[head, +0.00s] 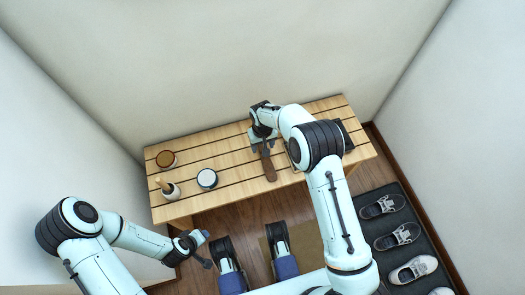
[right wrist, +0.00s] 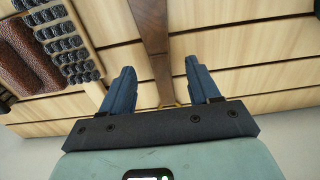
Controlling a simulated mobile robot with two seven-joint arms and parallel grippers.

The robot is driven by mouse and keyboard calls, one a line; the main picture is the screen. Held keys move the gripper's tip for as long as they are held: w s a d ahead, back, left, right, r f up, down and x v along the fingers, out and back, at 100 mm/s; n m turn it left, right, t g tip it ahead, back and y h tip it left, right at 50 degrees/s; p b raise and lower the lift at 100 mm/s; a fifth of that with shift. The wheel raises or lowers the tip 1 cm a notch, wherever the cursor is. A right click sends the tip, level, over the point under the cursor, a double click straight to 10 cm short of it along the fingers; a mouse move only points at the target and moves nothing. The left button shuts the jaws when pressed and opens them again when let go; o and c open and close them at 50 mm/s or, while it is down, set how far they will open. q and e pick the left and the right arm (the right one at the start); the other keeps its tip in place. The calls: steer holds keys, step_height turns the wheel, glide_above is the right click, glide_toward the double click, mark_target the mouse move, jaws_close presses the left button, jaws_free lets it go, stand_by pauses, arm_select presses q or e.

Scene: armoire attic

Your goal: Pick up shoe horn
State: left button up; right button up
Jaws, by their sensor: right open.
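The shoe horn (head: 268,167) is a long brown strip lying on the slatted wooden bench (head: 222,148). My right gripper (head: 262,145) is over its far end. In the right wrist view, the shoe horn (right wrist: 152,35) runs between the two spread blue fingers (right wrist: 157,80) of this gripper, with bare gaps on both sides. Its narrow end passes towards the gripper body, where a yellowish bit shows. The fingers are open and not closed on it. My left gripper (head: 202,249) is low at the left, in front of the bench and away from the shoe horn; its jaw state is unclear.
A brown-topped round tin (head: 166,158), a cup with a wooden handle (head: 170,189) and a white-rimmed round tin (head: 207,179) stand on the bench's left. A dark item with knobbly strips (right wrist: 62,40) lies beside the shoe horn. Shoes (head: 398,236) sit on a dark floor mat.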

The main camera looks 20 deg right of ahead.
step_height(320, 180, down, 3)
steer(key=shift+w+b, duration=0.15)
steer(key=shift+b, duration=0.2)
steer(key=shift+f, duration=0.2)
jaws_close()
steer(key=shift+r, duration=0.15)
